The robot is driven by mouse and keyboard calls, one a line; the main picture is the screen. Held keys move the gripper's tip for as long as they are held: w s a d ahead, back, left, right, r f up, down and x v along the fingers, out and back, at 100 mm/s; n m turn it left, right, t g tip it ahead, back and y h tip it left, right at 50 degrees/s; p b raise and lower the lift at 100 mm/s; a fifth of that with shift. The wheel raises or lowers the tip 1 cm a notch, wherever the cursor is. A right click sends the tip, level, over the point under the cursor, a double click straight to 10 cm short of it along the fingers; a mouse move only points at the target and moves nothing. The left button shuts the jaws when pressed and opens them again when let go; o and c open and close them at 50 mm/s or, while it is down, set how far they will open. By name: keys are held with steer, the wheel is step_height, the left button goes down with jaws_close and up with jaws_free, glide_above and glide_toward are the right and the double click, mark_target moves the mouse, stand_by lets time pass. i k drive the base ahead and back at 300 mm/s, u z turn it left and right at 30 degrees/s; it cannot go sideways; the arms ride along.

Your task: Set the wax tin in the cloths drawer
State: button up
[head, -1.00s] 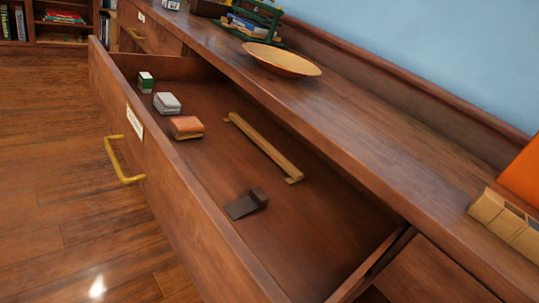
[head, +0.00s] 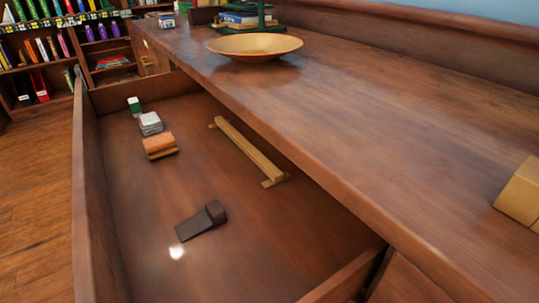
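An open wooden drawer (head: 145,205) fills the left and middle of the view. Its label does not show now, so I cannot tell whether it is the cloths drawer. I cannot make out a wax tin among the things in view. In the drawer lie a small green and white box (head: 134,106), a grey-white block (head: 150,123), an orange-brown block (head: 160,145), a pale wooden bar (head: 247,150) and a dark wedge (head: 202,221). My gripper is not in view.
The wooden counter top (head: 350,110) runs along the right and is mostly clear. A shallow tan bowl (head: 255,46) stands on it, with books (head: 245,18) behind. A pale wooden block (head: 520,192) is at the right edge. Bookcases (head: 50,60) stand at the far left.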

mark_target(177, 183)
steer(key=z, duration=0.1)
steer(key=i, duration=1)
steer(key=u, duration=0.1)
